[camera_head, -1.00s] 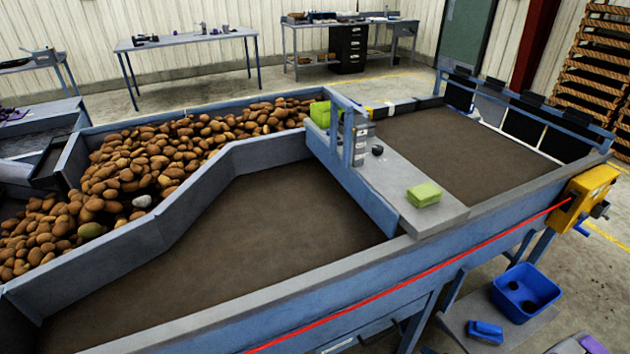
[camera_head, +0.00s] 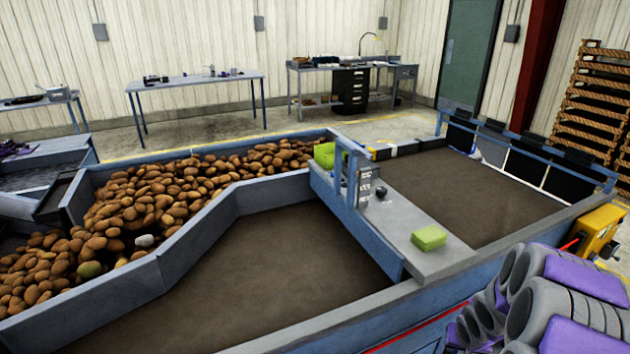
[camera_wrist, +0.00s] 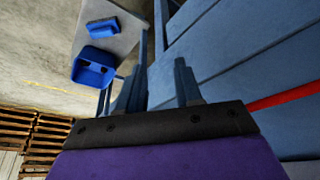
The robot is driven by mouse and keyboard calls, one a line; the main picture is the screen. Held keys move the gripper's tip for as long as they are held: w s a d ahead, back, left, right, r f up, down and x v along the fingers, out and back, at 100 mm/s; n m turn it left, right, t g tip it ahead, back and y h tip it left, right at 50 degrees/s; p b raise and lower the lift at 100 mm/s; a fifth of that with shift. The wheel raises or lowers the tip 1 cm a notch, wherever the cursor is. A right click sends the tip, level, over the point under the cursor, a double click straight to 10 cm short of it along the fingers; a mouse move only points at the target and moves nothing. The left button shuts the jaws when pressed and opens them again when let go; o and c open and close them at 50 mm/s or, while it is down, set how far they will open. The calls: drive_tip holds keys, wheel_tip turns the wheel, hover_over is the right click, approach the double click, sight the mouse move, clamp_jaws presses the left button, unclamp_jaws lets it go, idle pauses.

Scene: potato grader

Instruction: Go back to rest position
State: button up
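My gripper (camera_wrist: 160,80) shows in the wrist view with two dark fingers apart and nothing between them. It is beside the blue side panels of the grader (camera_wrist: 235,45). In the head view my purple and grey arm fills the lower right corner; I cannot make out the gripper's fingers there. The arm covers part of the grader's front side and the floor behind it.
The grader holds many potatoes (camera_head: 150,205) at left. A green sponge (camera_head: 429,237) lies on its grey shelf (camera_head: 400,215). A yellow box (camera_head: 598,230) is at its right end. A blue tub (camera_wrist: 92,67) stands low beside the grader. Pallets (camera_head: 590,110) stand at right.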

drive_tip(key=s+a+r+g, duration=0.2)
drive_tip(key=s+a+r, duration=0.25)
drive_tip(key=r, duration=0.35)
drive_tip(key=s+a+r+n+g, duration=0.1)
drive_tip(key=s+a+r, duration=0.3)
drive_tip(key=s+a, duration=0.3)
drive_tip(key=s+a+r+n+g+y, duration=0.1)
drive_tip(key=s+a+r+n, duration=0.1)
drive_tip(key=s+a+r, duration=0.3)
drive_tip(key=s+a+r+n+g+y, duration=0.1)
drive_tip(key=s+a+r, duration=0.3)
drive_tip(key=s+a, duration=0.6)
drive_tip(key=s, duration=0.3)
drive_tip(key=shift+a+r+n+g, duration=0.2)
drive_tip(key=shift+a+n+g, duration=0.1)
drive_tip(key=shift+a+g, duration=0.1)
drive_tip(key=shift+d, duration=0.1)
